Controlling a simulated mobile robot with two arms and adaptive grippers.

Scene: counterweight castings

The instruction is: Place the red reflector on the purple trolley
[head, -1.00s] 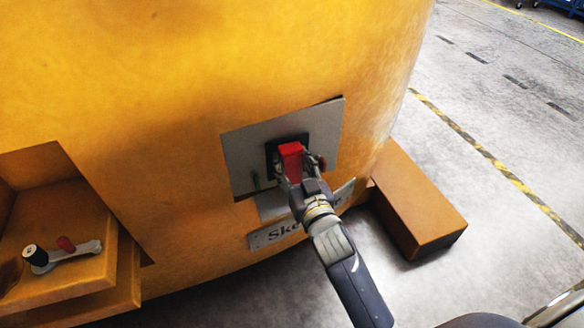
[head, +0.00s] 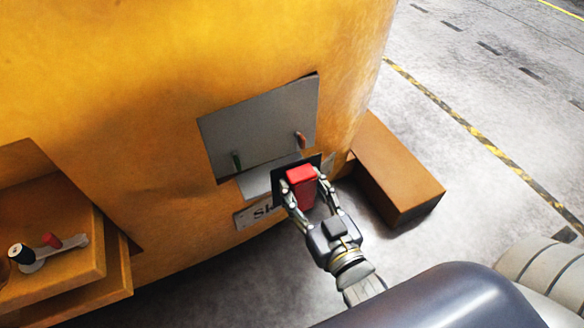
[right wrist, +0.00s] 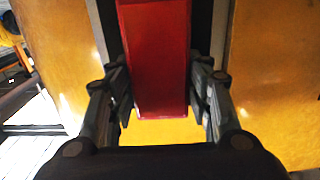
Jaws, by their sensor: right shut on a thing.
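The red reflector (head: 302,192) is a red block with a black backing behind it. My right gripper (head: 304,184) is shut on it, one finger at each side, and holds it in front of the yellow machine, below the grey panel. In the right wrist view the reflector (right wrist: 158,60) stands between the two fingers, with yellow surface behind it. The purple trolley is not in view. My left gripper is not in view.
The grey panel (head: 262,122) on the yellow machine (head: 250,50) carries a green peg and a red peg. An orange-brown block (head: 398,170) juts out at right. A step at left (head: 60,270) holds small parts. Grey floor is clear at upper right.

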